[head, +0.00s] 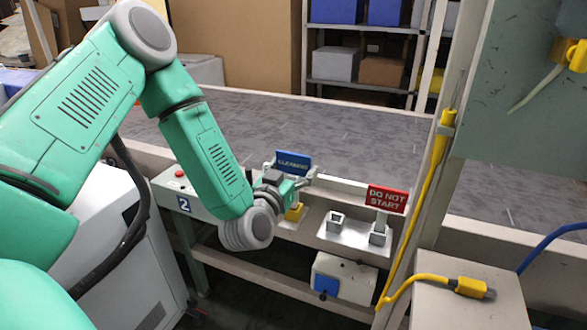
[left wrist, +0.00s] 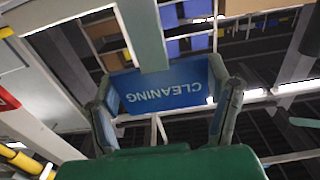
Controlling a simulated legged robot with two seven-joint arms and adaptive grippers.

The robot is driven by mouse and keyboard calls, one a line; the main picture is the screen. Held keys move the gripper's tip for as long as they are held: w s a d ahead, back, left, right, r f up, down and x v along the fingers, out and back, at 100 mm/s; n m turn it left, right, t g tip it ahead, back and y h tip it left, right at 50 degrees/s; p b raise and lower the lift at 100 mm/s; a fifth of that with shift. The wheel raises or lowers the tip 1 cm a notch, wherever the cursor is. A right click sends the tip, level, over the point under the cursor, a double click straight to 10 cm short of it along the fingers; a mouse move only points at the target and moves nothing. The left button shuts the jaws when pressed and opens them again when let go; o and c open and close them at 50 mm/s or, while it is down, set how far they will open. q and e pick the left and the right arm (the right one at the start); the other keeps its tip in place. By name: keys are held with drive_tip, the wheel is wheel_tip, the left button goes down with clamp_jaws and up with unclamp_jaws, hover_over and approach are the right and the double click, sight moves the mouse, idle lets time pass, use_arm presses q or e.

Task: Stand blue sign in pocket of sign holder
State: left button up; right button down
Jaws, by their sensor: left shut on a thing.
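The blue sign (head: 293,162), lettered CLEANING, is held by my left gripper (head: 290,170) in front of the conveyor's near side. In the left wrist view, the sign (left wrist: 168,86) sits between the two fingers, with its lettering upside down and its grey post (left wrist: 142,36) running away from the gripper. The sign holder (head: 350,244) is a light tray to the right of the gripper. Its left pocket (head: 336,221) is empty. A red DO NOT START sign (head: 386,199) stands in its right pocket. My right gripper is not in view.
The grey conveyor belt (head: 350,135) runs behind. A yellow piece (head: 295,212) is just below the left gripper. A post with a yellow cable (head: 437,160) rises right of the holder. A white box with a blue patch (head: 345,280) is below it.

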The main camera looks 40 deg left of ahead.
sight(293, 206)
use_arm(q)
drive_tip(key=shift+f+b, duration=1.25)
drive_tip(key=shift+f, duration=0.55)
drive_tip(key=o, duration=1.3)
drive_tip(key=shift+c, duration=0.2)
drive_tip(key=shift+s+d, duration=0.1)
drive_tip(key=shift+s, duration=0.15)
drive_tip(key=v, duration=1.1)
drive_tip(key=shift+s+f, duration=0.2)
